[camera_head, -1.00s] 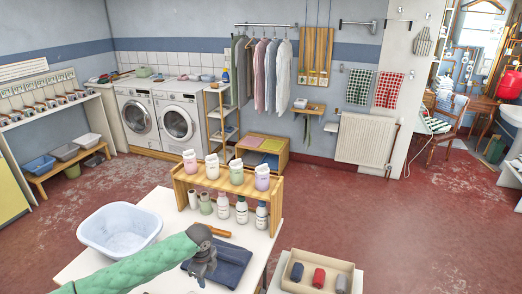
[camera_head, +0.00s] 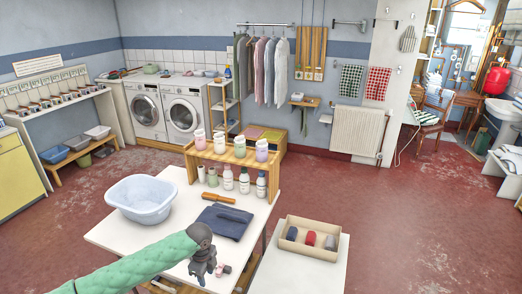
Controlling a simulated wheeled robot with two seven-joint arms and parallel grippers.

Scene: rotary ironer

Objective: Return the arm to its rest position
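My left arm comes in from the lower left in a green quilted sleeve. Its dark grey gripper (camera_head: 203,268) points down over the front right part of the white table. It is clear of the folded navy cloth (camera_head: 222,221), which lies farther back. The fingers are small and dark, and I cannot make out a gap between them. A small pinkish object (camera_head: 223,270) shows right beside the fingers; I cannot tell whether they touch it. My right gripper is out of view.
On the white table (camera_head: 125,236) stand a pale blue basin (camera_head: 143,199), a wooden-handled tool (camera_head: 218,197) and a wooden rack (camera_head: 232,157) with several bottles. A lower white table (camera_head: 300,272) to the right holds a box (camera_head: 311,252) of rolled cloths. Red floor is open at right.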

